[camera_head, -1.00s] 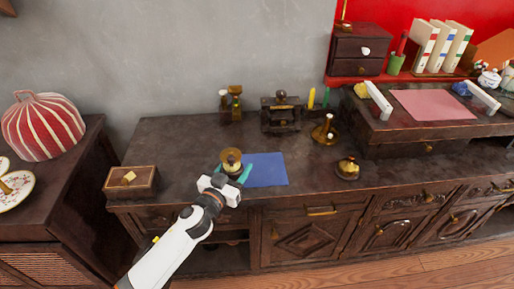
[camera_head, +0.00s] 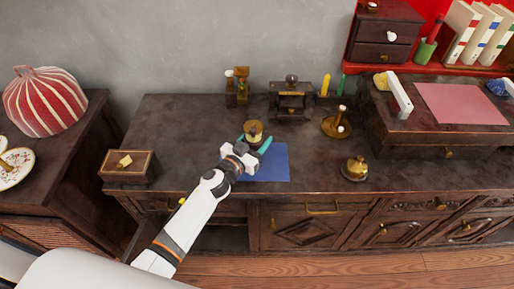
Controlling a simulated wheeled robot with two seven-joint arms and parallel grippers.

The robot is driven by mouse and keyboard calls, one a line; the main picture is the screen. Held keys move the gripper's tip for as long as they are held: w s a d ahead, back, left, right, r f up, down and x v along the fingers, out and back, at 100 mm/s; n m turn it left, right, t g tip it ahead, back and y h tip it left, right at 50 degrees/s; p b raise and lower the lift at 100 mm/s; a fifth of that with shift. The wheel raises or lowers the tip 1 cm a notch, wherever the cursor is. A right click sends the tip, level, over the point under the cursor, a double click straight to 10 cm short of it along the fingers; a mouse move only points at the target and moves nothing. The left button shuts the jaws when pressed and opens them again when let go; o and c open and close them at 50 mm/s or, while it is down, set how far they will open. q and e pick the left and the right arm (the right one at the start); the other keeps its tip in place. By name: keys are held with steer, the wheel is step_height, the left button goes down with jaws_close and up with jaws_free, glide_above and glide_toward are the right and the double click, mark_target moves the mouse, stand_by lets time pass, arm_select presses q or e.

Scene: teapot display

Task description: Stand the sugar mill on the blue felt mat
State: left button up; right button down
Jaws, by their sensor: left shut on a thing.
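The sugar mill (camera_head: 253,130), a small brass-coloured thing with a dark top, is between the teal fingers of my left gripper (camera_head: 253,143). The gripper is shut on it, and the mill looks upright. The blue felt mat (camera_head: 272,170) lies flat on the dark cabinet top. The mill and gripper show at the mat's back left part and cover some of it. The mill's base is hidden by the gripper, so I cannot tell whether it touches the mat. My right gripper is not in view.
A wooden box (camera_head: 128,167) stands at the cabinet's left end. A dark stand (camera_head: 291,100) and two small brass-and-wood pieces (camera_head: 237,87) stand behind the mat. A brass candlestick-like piece (camera_head: 336,124) and a brass bell-like piece (camera_head: 355,169) stand to its right.

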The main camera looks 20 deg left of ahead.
mark_target(257, 146)
arm_select(q)
steer(key=shift+f+b, duration=0.5)
steer(key=shift+f, duration=0.85)
steer(key=shift+f, duration=0.1)
steer(key=o, duration=1.2)
steer(key=shift+f, duration=0.1)
steer(key=shift+s+r, duration=0.1)
steer(key=shift+r, duration=0.15)
steer(key=v, duration=1.2)
